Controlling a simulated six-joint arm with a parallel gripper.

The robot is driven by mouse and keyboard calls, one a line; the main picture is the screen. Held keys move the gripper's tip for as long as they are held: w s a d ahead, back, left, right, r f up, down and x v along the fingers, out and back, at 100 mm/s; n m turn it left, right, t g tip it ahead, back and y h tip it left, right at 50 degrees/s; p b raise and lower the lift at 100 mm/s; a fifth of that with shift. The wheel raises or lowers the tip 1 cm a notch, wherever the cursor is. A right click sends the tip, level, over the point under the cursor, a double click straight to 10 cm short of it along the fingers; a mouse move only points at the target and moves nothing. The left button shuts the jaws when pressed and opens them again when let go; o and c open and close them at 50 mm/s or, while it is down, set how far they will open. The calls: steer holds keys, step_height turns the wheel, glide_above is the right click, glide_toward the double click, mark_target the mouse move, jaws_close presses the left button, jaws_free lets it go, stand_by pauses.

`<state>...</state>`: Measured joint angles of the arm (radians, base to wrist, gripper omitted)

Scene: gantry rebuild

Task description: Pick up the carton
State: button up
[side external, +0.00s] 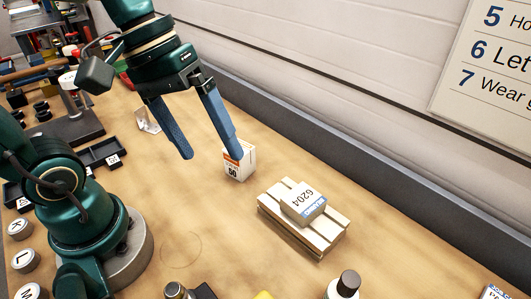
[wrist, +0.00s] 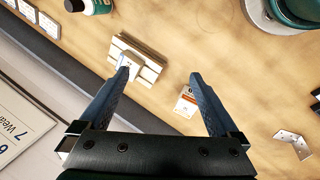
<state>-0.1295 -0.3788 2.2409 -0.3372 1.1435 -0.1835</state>
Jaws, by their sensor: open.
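My gripper (side external: 212,155) is open and empty above the table, its two blue fingers pointing down. A small white carton with an orange band and "50" on it (side external: 240,168) stands upright on the table, beside and partly behind the right finger in the side view. In the wrist view this carton (wrist: 186,104) lies between the fingers, closer to the right one. A second white and blue box marked "6204" (side external: 303,201) lies on a small wooden pallet (side external: 282,236). In the wrist view the left finger partly covers that box.
A metal bracket (side external: 148,121) and black trays (side external: 103,154) are on the left. A bottle (side external: 346,285) stands at the front edge of the side view. A blue-grey rail (side external: 330,176) and a wall run along the back. The table between carton and trays is clear.

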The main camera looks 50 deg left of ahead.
steer(key=w+f+n+g+h, duration=0.1)
steer(key=w+n+g+h, duration=0.15)
steer(key=w+n, duration=0.2)
steer(key=n+t+h, duration=0.2)
steer(key=n+h, duration=0.4)
steer(key=n, duration=0.2)
glide_above(248, 158)
steer(key=a, duration=0.1)
steer(key=shift+g, duration=0.25)
step_height(248, 158, down, 7)
steer(key=a+f, duration=0.1)
steer(key=a+f+n, duration=0.1)
steer(key=f+n+t+h, duration=0.1)
steer(key=f, duration=0.1)
steer(key=shift+s+a, duration=0.15)
steer(key=shift+a, duration=0.25)
steer(key=shift+s+a+f+n+h, duration=0.15)
steer(key=shift+s+f+n+h, duration=0.1)
steer(key=shift+f+n, duration=0.25)
steer(key=shift+t, duration=0.3)
steer(key=shift+x, duration=2.45)
jaws_close()
